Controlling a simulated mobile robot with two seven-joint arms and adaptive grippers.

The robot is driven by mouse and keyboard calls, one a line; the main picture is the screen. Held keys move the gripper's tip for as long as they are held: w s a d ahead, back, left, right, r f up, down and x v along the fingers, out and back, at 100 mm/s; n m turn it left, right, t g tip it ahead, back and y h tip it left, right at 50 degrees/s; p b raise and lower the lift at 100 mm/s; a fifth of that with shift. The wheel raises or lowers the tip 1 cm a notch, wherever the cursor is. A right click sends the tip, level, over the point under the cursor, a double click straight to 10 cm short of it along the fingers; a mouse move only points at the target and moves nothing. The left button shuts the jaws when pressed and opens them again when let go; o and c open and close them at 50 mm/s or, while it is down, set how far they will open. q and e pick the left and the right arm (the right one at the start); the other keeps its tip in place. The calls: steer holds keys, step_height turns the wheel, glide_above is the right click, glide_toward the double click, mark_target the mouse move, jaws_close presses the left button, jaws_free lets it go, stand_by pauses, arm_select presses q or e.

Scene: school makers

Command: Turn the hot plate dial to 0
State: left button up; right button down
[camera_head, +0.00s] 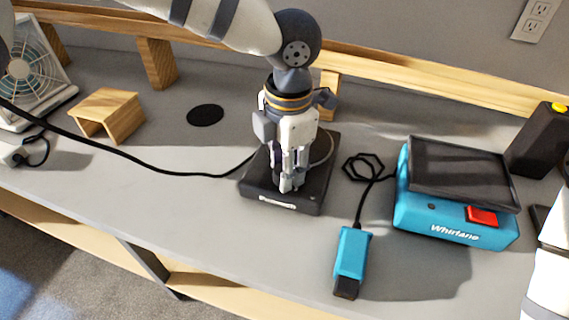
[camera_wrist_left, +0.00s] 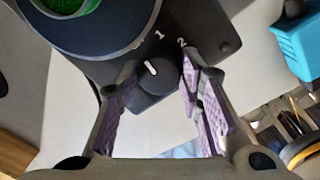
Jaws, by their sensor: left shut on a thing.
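The hot plate (camera_head: 254,188) is a black box on the grey bench, below my left gripper (camera_head: 290,183). In the left wrist view its dial (camera_wrist_left: 153,84) is a dark knob with a short white mark. The mark leans up and left, left of the printed 1; a 2 is printed further right. I see no 0. The fingers of my left gripper (camera_wrist_left: 150,80) are on either side of the dial, shut on it. In the head view the gripper hides the dial. My right gripper is out of view.
A blue Whirlane device (camera_head: 455,233) and blue handheld piece (camera_head: 350,255) are at right. A wooden stand (camera_head: 107,103) and fan (camera_head: 25,70) are left. Black cables cross the bench.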

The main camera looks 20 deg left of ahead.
arm_select(q)
steer(key=shift+n, duration=0.6)
steer(key=o, duration=1.2)
steer(key=r, duration=1.2)
steer(key=shift+s+d, duration=0.25)
steer(key=shift+d, duration=0.1)
